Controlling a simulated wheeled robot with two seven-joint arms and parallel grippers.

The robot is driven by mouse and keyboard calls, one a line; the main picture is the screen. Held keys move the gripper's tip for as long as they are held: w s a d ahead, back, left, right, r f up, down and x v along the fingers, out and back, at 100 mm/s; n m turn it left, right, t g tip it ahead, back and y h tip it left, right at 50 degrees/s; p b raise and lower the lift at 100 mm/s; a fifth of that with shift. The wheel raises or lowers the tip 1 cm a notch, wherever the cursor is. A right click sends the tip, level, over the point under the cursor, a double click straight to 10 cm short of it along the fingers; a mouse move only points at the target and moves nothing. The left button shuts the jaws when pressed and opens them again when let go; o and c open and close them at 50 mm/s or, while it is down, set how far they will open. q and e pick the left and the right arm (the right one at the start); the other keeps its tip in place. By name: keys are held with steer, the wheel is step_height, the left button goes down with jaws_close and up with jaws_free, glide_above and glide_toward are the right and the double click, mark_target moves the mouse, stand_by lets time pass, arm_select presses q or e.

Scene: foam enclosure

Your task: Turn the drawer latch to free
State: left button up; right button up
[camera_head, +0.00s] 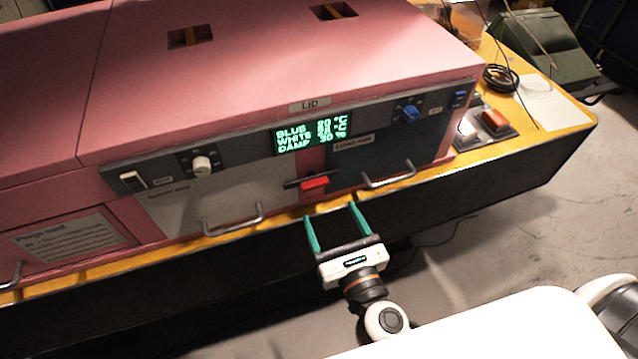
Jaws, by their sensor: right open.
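The drawer latch (315,183) is a red block on a dark horizontal bar, low on the front of the pink machine, between two drawers. The bar lies roughly level. To its left is a pale drawer (222,200) with a metal handle; to its right is a dark blue drawer (385,155) with a metal handle. My right gripper (332,225) points up at the front, just below the latch and apart from it. Its two green fingers are spread wide with nothing between them. My left gripper is not in view.
A panel above the drawers holds a green-lit display (312,132), a white knob (201,164), a blue knob (409,113) and a white rocker switch (133,180). The yellow bench edge (290,213) runs below the drawers. Coiled black cable (502,78) lies at the right.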

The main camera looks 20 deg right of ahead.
mark_target(317, 186)
steer(key=w+p, duration=0.2)
steer(key=w, duration=0.5)
steer(key=shift+w+a, duration=0.15)
steer(key=c, duration=1)
